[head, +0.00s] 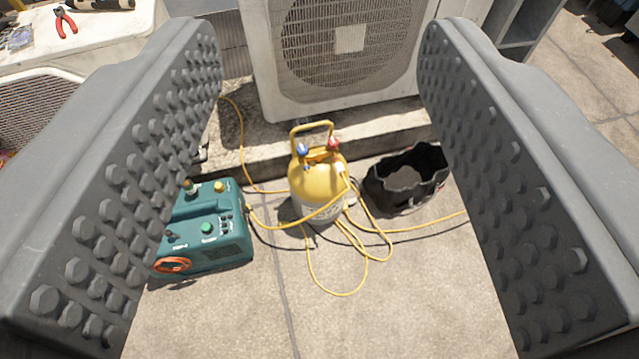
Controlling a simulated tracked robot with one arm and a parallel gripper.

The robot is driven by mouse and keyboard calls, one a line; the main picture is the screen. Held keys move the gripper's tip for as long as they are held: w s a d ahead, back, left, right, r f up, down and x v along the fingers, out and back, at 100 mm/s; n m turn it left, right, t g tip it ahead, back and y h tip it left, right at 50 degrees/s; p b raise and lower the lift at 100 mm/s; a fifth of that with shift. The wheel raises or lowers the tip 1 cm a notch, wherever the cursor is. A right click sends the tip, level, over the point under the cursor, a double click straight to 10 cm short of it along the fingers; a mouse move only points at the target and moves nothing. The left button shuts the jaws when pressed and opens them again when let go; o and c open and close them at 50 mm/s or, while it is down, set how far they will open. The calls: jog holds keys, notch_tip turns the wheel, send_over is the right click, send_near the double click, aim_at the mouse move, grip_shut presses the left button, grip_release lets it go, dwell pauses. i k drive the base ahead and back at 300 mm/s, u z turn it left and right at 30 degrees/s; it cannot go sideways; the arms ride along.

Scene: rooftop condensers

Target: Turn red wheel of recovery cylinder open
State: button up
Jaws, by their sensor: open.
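The recovery cylinder (316,185) is yellow on top with a pale lower part and a yellow carrying handle. It stands upright on the paving in the middle of the view. Its small red wheel (334,144) is at the top right, under the handle. A blue wheel (302,149) sits at the top left. My gripper (320,110) is open and empty, with one studded pad on each side of the view. The cylinder shows between the pads, farther off, and neither pad touches it.
A teal machine (205,235) stands left of the cylinder, a black open bag (405,180) to its right. Yellow hoses (340,290) loop over the paving. A condenser unit (345,50) stands behind on a concrete ledge. Red pliers (65,22) lie at upper left.

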aim_at(333, 142)
jog(key=z, duration=0.1)
jog(key=i, duration=1.35)
jog(key=u, duration=0.55)
